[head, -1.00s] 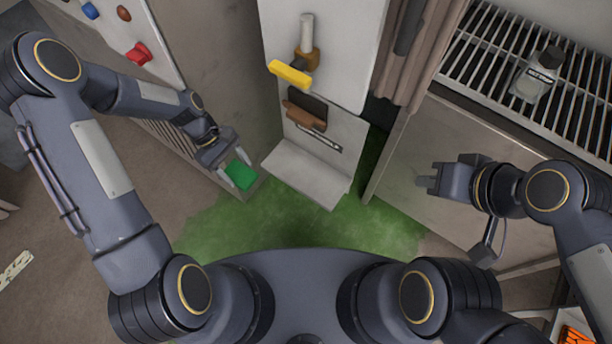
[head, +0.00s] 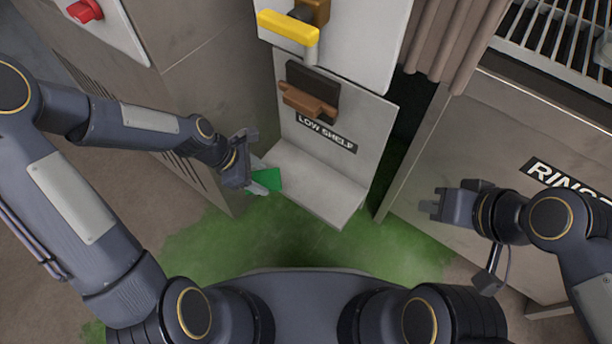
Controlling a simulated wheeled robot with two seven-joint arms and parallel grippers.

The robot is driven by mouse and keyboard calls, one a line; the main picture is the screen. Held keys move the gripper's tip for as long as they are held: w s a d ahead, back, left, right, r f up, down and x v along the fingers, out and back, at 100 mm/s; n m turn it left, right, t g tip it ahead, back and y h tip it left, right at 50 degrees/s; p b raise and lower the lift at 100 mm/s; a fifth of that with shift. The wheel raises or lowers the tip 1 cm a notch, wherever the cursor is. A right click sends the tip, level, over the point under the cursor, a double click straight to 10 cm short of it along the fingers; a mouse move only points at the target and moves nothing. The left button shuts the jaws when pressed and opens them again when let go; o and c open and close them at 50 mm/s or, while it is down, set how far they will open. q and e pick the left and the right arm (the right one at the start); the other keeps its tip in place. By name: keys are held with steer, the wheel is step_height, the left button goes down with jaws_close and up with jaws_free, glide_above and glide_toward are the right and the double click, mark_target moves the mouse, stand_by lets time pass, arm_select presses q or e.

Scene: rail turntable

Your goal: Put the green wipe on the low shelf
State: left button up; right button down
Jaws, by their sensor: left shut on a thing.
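The green wipe (head: 267,180) is held in my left gripper (head: 264,176), which is shut on it. The wipe is at the left end of the low shelf (head: 318,187), overlapping its left edge in the picture. I cannot tell whether it touches the shelf. The low shelf is a pale ledge below a panel with a "LOW SHELF" label (head: 326,133), and its top is bare. My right gripper (head: 437,205) is in front of the cabinet at the right, apart from the shelf and seemingly empty; its jaw gap is unclear.
A yellow handle (head: 288,27) and a brown wooden-handled piece (head: 308,100) are on the panel above the shelf. A grey cabinet (head: 215,90) stands at the left. A cabinet marked "RINSE" (head: 480,150) with a rack stands at the right. The floor below is green.

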arm_select(q)
steer(key=b, duration=0.2)
glide_toward(313, 179)
steer(key=f, duration=0.3)
steer(key=shift+s+a+f, duration=0.1)
steer(key=shift+a+f, duration=0.1)
steer(key=shift+f, duration=0.15)
steer(key=d, duration=0.2)
steer(key=d+b, duration=0.1)
steer(key=shift+w+d, duration=0.25)
steer(key=shift+f+b, duration=0.6)
steer(key=shift+f, duration=0.1)
steer(key=shift+f, duration=0.15)
steer(key=o, duration=0.9)
